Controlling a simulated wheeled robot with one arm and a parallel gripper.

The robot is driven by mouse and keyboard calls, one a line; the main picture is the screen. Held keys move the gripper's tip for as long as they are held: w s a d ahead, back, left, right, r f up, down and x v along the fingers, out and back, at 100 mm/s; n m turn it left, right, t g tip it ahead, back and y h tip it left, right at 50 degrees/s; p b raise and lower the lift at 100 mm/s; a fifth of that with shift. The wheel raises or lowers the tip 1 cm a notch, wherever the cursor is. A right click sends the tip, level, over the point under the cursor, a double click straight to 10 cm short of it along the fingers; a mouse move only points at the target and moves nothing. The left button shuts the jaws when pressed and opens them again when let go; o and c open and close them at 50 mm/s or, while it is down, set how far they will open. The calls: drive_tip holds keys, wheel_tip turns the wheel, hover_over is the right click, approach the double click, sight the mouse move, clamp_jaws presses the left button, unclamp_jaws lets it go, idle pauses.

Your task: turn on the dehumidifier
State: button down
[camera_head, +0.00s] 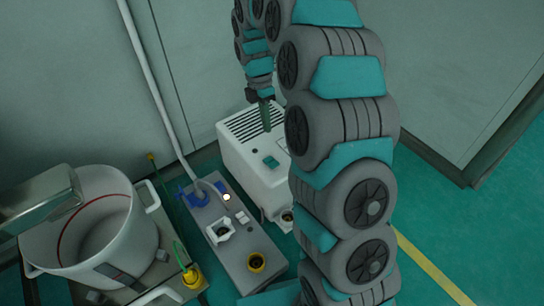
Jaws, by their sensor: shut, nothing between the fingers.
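The dehumidifier looks to be the white box (239,157) with a slatted vent on its top, standing on the green floor against the wall. A small green switch or panel (271,161) sits on its top near the front. My gripper (266,127) points down over the vent slats, above and behind the green switch. It is shut and empty. I cannot tell whether its tip touches the box. My arm hides the right side of the box.
A grey control box (237,262) with a lit round spot and several sockets stands in front of the white box. A large white pot (134,225) is at left. A pale pipe (150,75) runs down the wall. Open green floor (480,230) lies at right.

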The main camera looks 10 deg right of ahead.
sight(273, 164)
drive_tip(key=shift+w+d+f+n, duration=0.15)
drive_tip(key=shift+w+f+n, duration=0.65)
drive_tip(key=shift+w, duration=0.25)
drive_tip(key=x, duration=1.4)
drive_tip(key=shift+p, duration=0.35)
drive_tip(key=shift+s+d+f+t+b, duration=0.2)
drive_tip(key=shift+s+f+t+b, duration=0.2)
drive_tip(key=shift+f+t, duration=0.1)
drive_tip(key=shift+w, duration=0.15)
